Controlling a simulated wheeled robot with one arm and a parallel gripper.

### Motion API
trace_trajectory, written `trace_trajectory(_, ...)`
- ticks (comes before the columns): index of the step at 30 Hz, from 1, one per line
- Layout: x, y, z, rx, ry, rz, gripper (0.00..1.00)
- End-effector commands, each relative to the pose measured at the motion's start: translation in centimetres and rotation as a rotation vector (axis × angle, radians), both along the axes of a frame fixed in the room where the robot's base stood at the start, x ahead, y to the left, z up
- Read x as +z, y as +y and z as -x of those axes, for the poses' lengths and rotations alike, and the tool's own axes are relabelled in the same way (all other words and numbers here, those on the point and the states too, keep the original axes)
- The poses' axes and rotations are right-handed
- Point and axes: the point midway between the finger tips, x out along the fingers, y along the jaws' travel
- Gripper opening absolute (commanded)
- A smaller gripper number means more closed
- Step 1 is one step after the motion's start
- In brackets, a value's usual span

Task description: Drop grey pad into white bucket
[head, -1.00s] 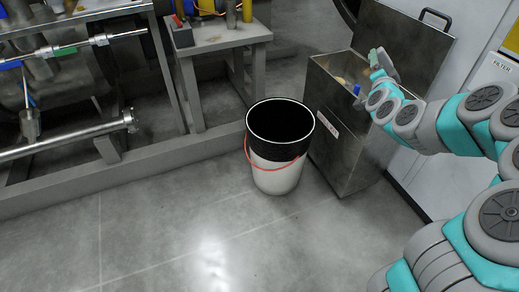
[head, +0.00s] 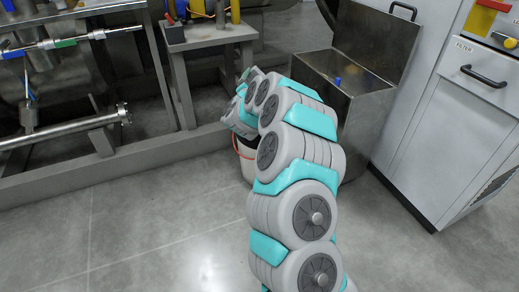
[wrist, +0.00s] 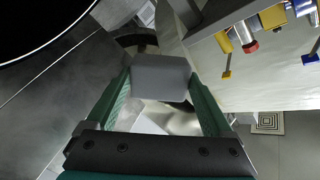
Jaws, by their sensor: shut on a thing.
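My gripper (wrist: 160,85) is shut on the grey pad (wrist: 160,74), which sits between its two green fingers in the wrist view. In the head view, my arm's end stands above the white bucket (head: 247,170); the fingertips are small there and the pad cannot be made out. My arm hides most of the bucket, leaving a bit of its white side and red handle at the left.
An open metal bin (head: 358,105) with its lid raised stands behind my arm. A grey cabinet (head: 465,130) is at right, and pipework (head: 75,40) at left. The front-left floor is clear.

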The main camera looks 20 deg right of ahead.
Motion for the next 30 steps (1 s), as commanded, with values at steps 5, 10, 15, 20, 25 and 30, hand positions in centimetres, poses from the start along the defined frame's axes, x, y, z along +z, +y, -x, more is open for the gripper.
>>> trace_trajectory(5,-3.6,-3.7,0.0,-0.137,-0.006,0.013,0.42)
trace_trajectory(10,-4.5,-4.9,0.2,-0.188,-0.011,0.016,0.42)
trace_trajectory(15,-5.2,-5.0,0.3,-0.192,-0.011,0.016,0.42)
trace_trajectory(20,-6.7,-5.0,0.3,-0.192,-0.01,0.016,0.42)
trace_trajectory(25,-8.7,-5.0,0.2,-0.19,-0.01,0.016,0.42)
trace_trajectory(30,-10.1,-5.0,0.3,-0.19,-0.009,0.017,0.42)
